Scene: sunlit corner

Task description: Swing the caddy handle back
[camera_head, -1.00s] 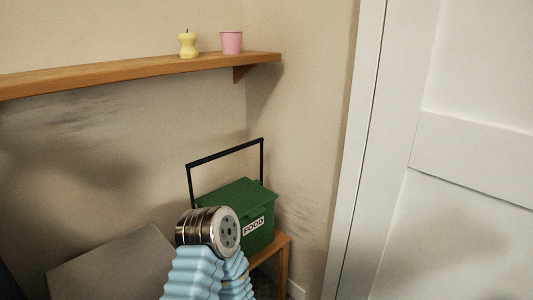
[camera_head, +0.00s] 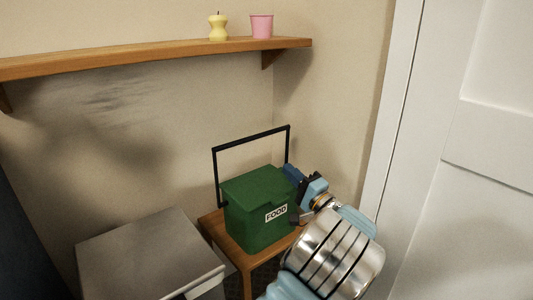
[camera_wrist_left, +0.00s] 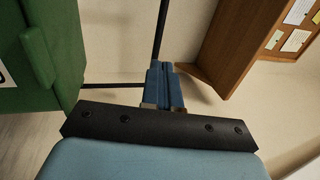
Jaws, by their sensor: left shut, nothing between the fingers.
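The green caddy (camera_head: 258,208), with a FOOD label on its front, stands on a small wooden stand. Its thin black handle (camera_head: 250,138) stands up above the lid. My left gripper (camera_head: 292,173) is at the caddy's right side, close to the foot of the handle's right arm. In the left wrist view its blue fingers (camera_wrist_left: 162,85) are shut and empty. The dark bars of the handle (camera_wrist_left: 161,30) run close behind the fingertips there; I cannot tell whether they touch. The caddy's green side (camera_wrist_left: 40,50) fills the left of that view. My right gripper is not in view.
The wooden stand (camera_head: 212,222) is under the caddy. A grey metal box (camera_head: 150,255) is at lower left. A shelf (camera_head: 150,58) above holds a yellow pear-shaped object (camera_head: 218,28) and a pink cup (camera_head: 262,27). A white door (camera_head: 470,180) is at right.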

